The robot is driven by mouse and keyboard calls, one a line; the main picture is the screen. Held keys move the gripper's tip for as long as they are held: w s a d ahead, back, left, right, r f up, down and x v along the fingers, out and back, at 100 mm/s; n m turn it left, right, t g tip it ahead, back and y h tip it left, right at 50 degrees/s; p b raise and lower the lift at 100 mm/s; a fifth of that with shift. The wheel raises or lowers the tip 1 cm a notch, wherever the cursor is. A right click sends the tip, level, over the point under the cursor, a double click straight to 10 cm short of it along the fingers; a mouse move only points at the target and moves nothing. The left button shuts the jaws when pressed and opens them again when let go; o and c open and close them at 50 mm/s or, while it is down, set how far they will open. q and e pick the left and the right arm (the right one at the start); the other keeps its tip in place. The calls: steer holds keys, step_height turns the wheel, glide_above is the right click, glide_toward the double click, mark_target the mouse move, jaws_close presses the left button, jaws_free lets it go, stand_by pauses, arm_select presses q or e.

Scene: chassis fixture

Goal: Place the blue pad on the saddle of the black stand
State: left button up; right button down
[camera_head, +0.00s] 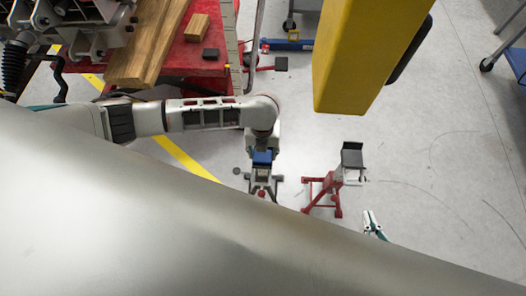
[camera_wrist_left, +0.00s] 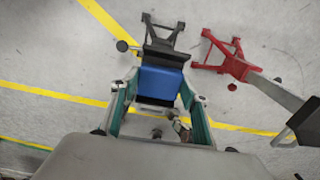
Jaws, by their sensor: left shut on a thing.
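The blue pad (camera_head: 262,156) is between the fingers of my left gripper (camera_head: 262,163). In the left wrist view the pad (camera_wrist_left: 160,82) has the teal-sided fingers (camera_wrist_left: 158,92) along its left and right sides, shut on it. The black stand (camera_wrist_left: 163,36) shows its splayed legs beyond the pad. Black edges of its saddle show at the pad's far and near ends. The pad is over or in the saddle; I cannot tell whether it rests there. My right gripper (camera_head: 374,226) is partly hidden by the large grey surface, away from the stand; its jaw opening is unclear.
A red stand (camera_head: 323,193) with a black top (camera_head: 352,156) stands close on the right of the black stand. A yellow column (camera_head: 365,55) rises at the upper right. A red table (camera_head: 208,58) with wood blocks is upper left.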

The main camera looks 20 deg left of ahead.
arm_select(q)
steer(key=shift+f, duration=0.25)
steer(key=o, duration=1.1)
arm_select(e)
steer(key=shift+s+a+f, duration=0.1)
steer(key=shift+s+f, duration=0.2)
arm_select(q)
steer(key=shift+r, duration=0.1)
